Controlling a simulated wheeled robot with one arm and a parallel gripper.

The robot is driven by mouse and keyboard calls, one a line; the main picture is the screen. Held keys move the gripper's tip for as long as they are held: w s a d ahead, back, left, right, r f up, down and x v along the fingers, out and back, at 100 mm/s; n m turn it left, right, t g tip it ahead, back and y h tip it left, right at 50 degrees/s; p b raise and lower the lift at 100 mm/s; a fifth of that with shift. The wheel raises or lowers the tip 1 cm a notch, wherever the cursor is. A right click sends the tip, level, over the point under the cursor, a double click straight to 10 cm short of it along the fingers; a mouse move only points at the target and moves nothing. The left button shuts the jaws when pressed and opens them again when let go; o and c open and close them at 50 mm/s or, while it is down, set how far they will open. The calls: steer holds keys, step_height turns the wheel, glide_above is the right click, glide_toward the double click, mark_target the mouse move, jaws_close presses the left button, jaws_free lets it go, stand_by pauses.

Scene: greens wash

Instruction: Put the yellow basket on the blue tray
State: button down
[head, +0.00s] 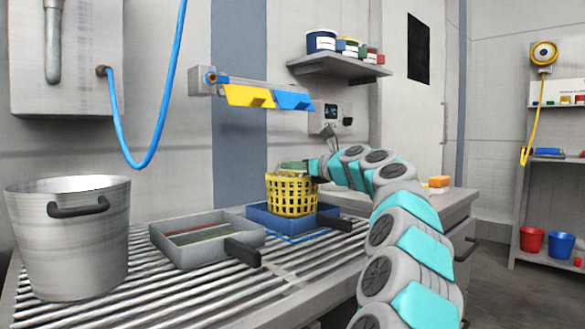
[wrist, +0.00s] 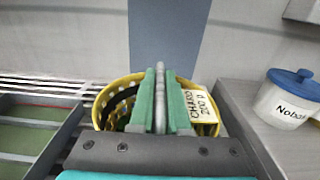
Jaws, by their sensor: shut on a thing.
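The yellow basket (head: 291,196) is a round lattice basket. In the head view it is upright at the blue tray (head: 258,216), within the tray's outline; I cannot tell whether its base touches the tray. My gripper (head: 300,166) is at the basket's top rim, coming from the right. In the wrist view my gripper's green fingers (wrist: 160,95) are close together on a grey bar across the basket (wrist: 105,98). A white handwritten label (wrist: 201,110) hangs on the basket's right side. The basket's lower part is hidden in the wrist view.
A grey tray with a black handle (head: 190,244) lies left of the blue tray on the slatted rack (head: 150,285). A large metal pot (head: 70,240) stands at far left. A white tub with a blue lid (wrist: 290,100) is at right in the wrist view. Yellow and blue holders (head: 265,97) hang above.

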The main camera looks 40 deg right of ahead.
steer(key=c, duration=0.9)
jaws_free()
steer(key=shift+f, duration=0.1)
steer(key=s, duration=0.4)
steer(key=s+p, duration=0.1)
steer(key=s, duration=0.3)
steer(key=s+d+r, duration=0.1)
steer(key=s, duration=0.3)
